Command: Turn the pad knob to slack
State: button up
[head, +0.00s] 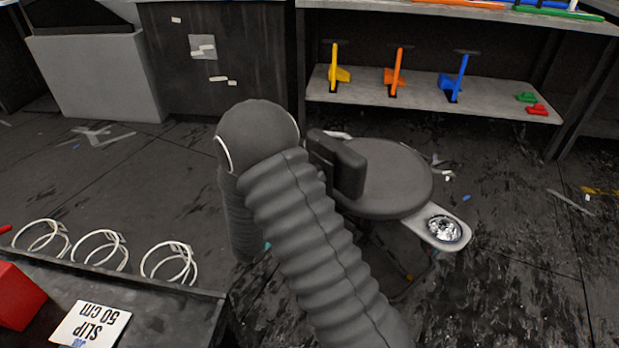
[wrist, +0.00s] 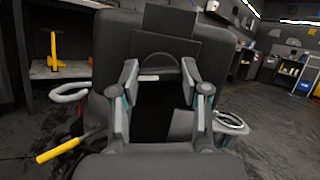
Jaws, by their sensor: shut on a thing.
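A dark stool with a round seat (head: 385,180) and an upright black pad (head: 345,168) stands just beyond my arm in the head view. In the wrist view the broad dark pad (wrist: 112,40) fills the middle. My gripper (wrist: 160,70) is right against the pad, its two fingers on either side of a dark rounded part, apparently the pad knob (wrist: 160,62), and shut on it. A small pale strip shows on this part. Its turn position cannot be read. In the head view my own arm hides the gripper and the knob.
A side tray with a shiny bowl (head: 444,229) juts from the stool's right. A shelf (head: 350,97) behind holds yellow, orange and blue tools. A bench (head: 195,310) with white coils and a card is at lower left. Open floor lies right of the stool.

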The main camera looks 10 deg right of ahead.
jog(key=n+t+y, duration=0.1)
jog(key=n, duration=0.2)
jog(key=n+t+y, duration=0.1)
jog(key=n+y, duration=0.1)
jog(key=n, duration=0.2)
jog(key=shift+n+t, duration=0.3)
jog(key=o, duration=1.1)
jog(key=shift+o, duration=0.2)
jog(key=shift+s, duration=0.1)
jog(key=v, duration=1.2)
jog(key=shift+r, duration=0.15)
